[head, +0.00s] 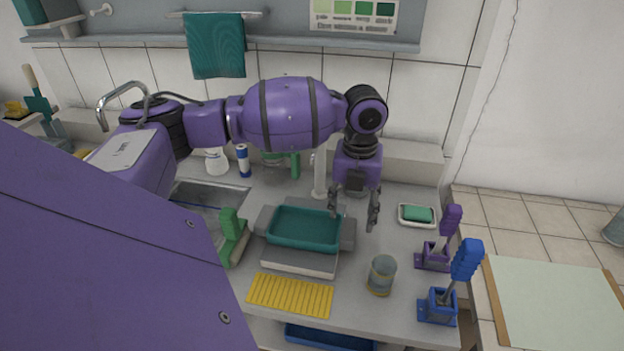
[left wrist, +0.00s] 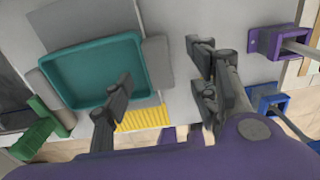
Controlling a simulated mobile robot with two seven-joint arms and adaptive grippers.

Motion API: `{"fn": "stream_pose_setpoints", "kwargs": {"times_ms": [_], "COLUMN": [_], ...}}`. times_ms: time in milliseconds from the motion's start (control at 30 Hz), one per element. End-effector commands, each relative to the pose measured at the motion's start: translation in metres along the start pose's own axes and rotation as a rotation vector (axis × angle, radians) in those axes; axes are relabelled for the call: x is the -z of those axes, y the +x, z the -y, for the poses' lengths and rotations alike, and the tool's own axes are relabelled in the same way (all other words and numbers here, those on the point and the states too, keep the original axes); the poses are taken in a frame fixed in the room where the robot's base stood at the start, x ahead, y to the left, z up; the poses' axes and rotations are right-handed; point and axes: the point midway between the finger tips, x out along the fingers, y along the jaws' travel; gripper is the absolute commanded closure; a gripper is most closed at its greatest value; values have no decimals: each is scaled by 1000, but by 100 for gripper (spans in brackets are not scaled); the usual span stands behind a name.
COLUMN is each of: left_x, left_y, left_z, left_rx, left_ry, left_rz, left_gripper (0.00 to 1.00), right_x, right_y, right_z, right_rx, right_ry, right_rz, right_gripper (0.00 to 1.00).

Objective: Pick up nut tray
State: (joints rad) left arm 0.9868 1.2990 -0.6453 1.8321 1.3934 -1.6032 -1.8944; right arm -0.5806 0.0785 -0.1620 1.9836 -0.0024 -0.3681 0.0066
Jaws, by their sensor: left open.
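The nut tray appears to be the empty teal tray (head: 304,229) with a raised rim; no nuts show in it. It sits on a grey device with grey blocks at both sides, and it also shows in the left wrist view (left wrist: 97,72). My left gripper (head: 354,210) points down near the tray's right end, with its fingers apart and nothing between them. In the left wrist view my left gripper (left wrist: 160,75) has one finger overlapping the tray's right rim; I cannot tell the height between them. My right gripper is not in view.
A yellow ribbed mat (head: 290,295) lies in front of the tray. A green-handled brush (head: 232,238) stands left of it. A glass beaker (head: 381,275), a soap dish (head: 417,215), and purple (head: 434,256) and blue (head: 438,306) holders stand to the right. Bottles stand behind.

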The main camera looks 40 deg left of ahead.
Motion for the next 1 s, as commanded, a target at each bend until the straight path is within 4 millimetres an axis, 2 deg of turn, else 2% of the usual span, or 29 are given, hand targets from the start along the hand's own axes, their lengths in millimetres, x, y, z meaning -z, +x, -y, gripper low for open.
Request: {"fn": "stream_pose_setpoints", "kwargs": {"times_ms": [33,133,433,700,1000], "left_x": [0,1,4,4,4], "left_y": [6,12,53,58,58], "left_z": [0,-1,-4,-4,-4], "left_rx": [-1,1,1,2,2], "left_ry": [0,0,0,1,1], "left_rz": [-1,0,1,3,3], "left_gripper": [46,46,46,47,87], "right_x": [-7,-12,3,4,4], "right_y": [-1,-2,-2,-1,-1], "right_z": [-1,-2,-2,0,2], "right_rx": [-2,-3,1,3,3], "right_ry": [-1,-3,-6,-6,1], "right_rz": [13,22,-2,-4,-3], "right_gripper": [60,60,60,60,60]}}
